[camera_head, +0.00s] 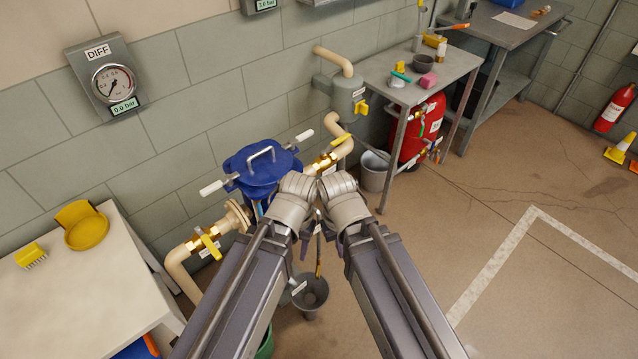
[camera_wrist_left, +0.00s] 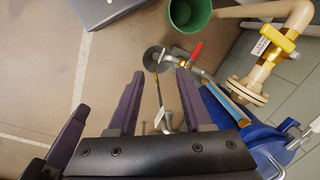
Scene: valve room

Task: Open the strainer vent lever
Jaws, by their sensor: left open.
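The blue strainer (camera_head: 262,172) stands by the wall with a bar handle on its lid. It also shows at the right of the left wrist view (camera_wrist_left: 262,138). A thin dark and yellow rod (camera_head: 319,258) with a white tag shows between my wrists. In the left wrist view this rod (camera_wrist_left: 160,92) appears between my open fingers, with no clear contact. I cannot tell whether it is the vent lever. A red lever (camera_wrist_left: 196,51) sits on a small pipe beyond the fingers. My left gripper (camera_wrist_left: 158,84) is open. My right gripper's fingers are mostly hidden.
Beige pipes with yellow-handled valves (camera_head: 207,243) flank the strainer. A white table (camera_head: 75,300) is at left, a grey one (camera_head: 440,68) behind.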

